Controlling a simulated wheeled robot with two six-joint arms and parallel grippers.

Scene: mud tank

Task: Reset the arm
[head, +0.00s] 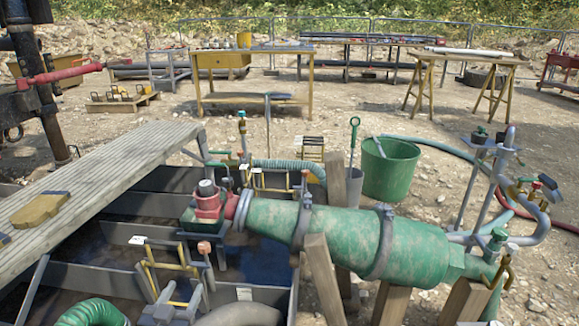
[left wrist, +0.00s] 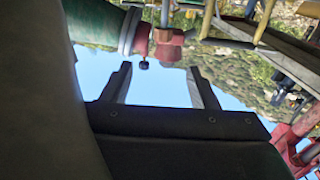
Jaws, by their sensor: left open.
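My left gripper (left wrist: 159,68) is open in the left wrist view, with its two dark fingers apart and nothing between them. That view is turned over, with sky behind the fingers. A red fitting (left wrist: 165,45) on the end of a green vessel (left wrist: 92,22) shows just beyond the fingertips in the picture; I cannot tell the gap. In the head view the same green vessel (head: 345,238) lies across the tank, with the red fitting (head: 208,205) at its left end. I cannot clearly pick out my left gripper there. My right gripper is not in view.
A plank walkway (head: 110,185) crosses the tank at left, with a yellow-brown block on it. Yellow rails (head: 168,265) and a green hose (head: 92,313) crowd the lower left. A green bucket (head: 390,168) stands behind the vessel. Workbenches stand farther back on open ground.

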